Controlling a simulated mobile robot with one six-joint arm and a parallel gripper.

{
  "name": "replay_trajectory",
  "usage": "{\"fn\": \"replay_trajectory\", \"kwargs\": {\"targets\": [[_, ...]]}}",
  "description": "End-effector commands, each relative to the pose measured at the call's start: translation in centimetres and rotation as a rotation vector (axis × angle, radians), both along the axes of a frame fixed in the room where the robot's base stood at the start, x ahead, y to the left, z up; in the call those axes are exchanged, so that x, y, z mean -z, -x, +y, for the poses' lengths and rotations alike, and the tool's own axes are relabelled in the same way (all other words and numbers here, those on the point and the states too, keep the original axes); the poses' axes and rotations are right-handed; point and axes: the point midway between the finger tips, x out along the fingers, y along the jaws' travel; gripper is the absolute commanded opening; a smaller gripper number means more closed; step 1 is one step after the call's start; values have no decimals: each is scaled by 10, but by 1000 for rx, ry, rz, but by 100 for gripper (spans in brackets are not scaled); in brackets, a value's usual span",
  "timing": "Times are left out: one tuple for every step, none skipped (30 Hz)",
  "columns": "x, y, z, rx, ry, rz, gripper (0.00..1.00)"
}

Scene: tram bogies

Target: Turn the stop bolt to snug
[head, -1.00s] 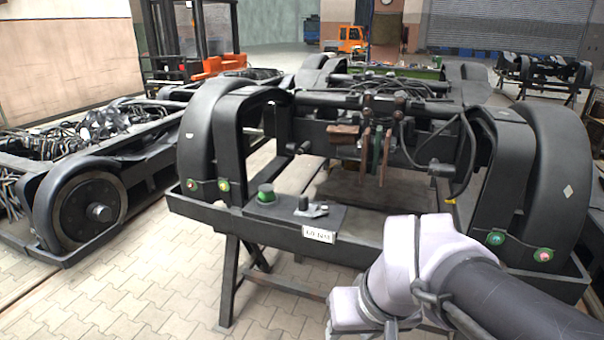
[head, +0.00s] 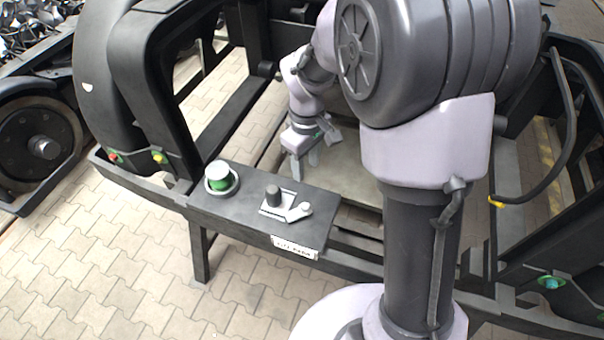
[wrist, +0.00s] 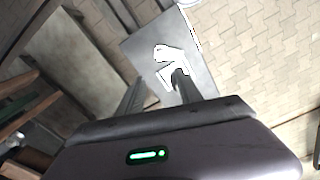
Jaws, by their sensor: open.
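A dark plate (head: 240,218) on the front beam of the bogie frame carries a small silver fixture (head: 272,210). It has a dark upright cylinder (head: 273,194) and a pale rounded lever or bolt head (head: 300,211). I cannot tell for sure which part is the stop bolt. My gripper (head: 305,164) is open and empty, fingers pointing down, behind the plate and apart from the fixture. In the wrist view the two fingers of my gripper (wrist: 160,88) stand apart. The bright fixture (wrist: 172,62) shows beyond them, partly covered by the right finger.
A green knob with a pale top (head: 219,177) stands at the plate's left end. A white label (head: 294,247) hangs on its front edge. Black curved frame arches (head: 150,90) rise at left. A dark cable (head: 560,150) hangs at right. Paved floor (head: 120,265) lies open in front.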

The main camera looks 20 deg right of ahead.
Motion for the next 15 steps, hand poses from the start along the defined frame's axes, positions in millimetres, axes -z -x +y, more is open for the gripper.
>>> {"fn": "replay_trajectory", "kwargs": {"targets": [[15, 1, 0, 0, -1, 3, 43], [24, 1, 0, 2, -1, 4, 43], [36, 1, 0, 2, -1, 4, 43], [46, 1, 0, 1, 0, 4, 43], [56, 2, 0, 1, 0, 5, 43], [68, 2, 0, 2, 1, 4, 43], [78, 2, 0, 3, 0, 4, 43], [87, 2, 0, 3, 0, 4, 43], [99, 2, 0, 3, 0, 4, 43], [107, 1, 0, 2, 1, 3, 43], [116, 2, 0, 3, 0, 4, 43], [126, 2, 0, 4, 0, 4, 43], [132, 2, 0, 4, 0, 2, 43], [138, 2, 0, 4, 0, 2, 43], [145, 2, 0, 3, 0, 1, 43]]}}
